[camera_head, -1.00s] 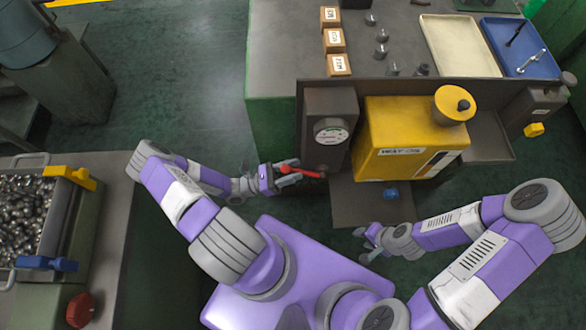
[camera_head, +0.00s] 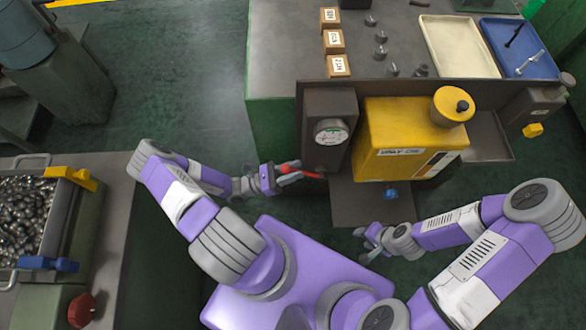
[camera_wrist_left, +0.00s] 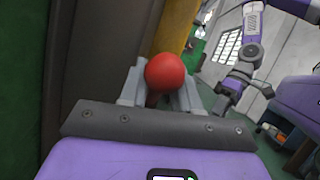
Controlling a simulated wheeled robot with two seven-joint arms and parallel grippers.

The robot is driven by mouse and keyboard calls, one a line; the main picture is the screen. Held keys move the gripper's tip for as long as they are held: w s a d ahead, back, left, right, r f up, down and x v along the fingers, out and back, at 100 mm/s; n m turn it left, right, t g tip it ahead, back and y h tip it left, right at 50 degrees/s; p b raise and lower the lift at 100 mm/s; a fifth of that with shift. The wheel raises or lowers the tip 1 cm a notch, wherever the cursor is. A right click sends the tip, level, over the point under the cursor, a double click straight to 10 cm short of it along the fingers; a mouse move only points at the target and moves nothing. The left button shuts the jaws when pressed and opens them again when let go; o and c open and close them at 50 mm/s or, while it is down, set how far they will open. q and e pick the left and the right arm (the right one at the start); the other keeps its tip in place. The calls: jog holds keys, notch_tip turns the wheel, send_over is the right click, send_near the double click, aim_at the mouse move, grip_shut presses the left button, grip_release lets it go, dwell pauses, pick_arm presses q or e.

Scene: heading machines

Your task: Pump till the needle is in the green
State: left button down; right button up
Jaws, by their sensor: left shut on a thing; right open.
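My left gripper (camera_head: 284,176) is shut on the red pump handle (camera_head: 308,174), beside the dark pump housing. In the left wrist view the handle's red ball end (camera_wrist_left: 166,73) sits between the fingers (camera_wrist_left: 160,92). The round white gauge (camera_head: 331,132) is on the front of the dark box (camera_head: 330,105); its needle is too small to read, though a little green shows on the dial. The yellow oil tank (camera_head: 400,140) stands right of the gauge.
A blue knob (camera_head: 390,194) is under the yellow tank, and a yellow knob (camera_head: 533,130) is at the right. The bench above holds small boxes, metal parts, a cream tray (camera_head: 460,45) and a blue tray (camera_head: 520,70). A bin of metal parts (camera_head: 30,210) stands at the left.

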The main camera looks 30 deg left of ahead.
aim_at(309, 172)
pick_arm(q)
jog(key=shift+w+d+r+m+g+y+p, duration=0.2)
jog(key=shift+w+d+r+g+y+p, duration=0.4)
jog(key=shift+p, duration=2)
jog(key=shift+w+d+r+m+g+y+p, duration=0.2)
jog(key=shift+d+r+g+y+p, duration=0.6)
jog(key=shift+p, duration=1.8)
jog(key=shift+w+d+r+m+g+y+p, duration=0.2)
jog(key=shift+w+d+r+g+y+p, duration=0.5)
jog(key=shift+p, duration=1.9)
jog(key=shift+r+y+p, duration=0.3)
jog(key=shift+y+p, duration=0.1)
jog(key=shift+p, duration=0.6)
jog(key=c, duration=1.1)
grip_release()
jog(key=shift+o, duration=0.2)
jog(key=shift+s, duration=0.1)
jog(key=shift+f, duration=0.2)
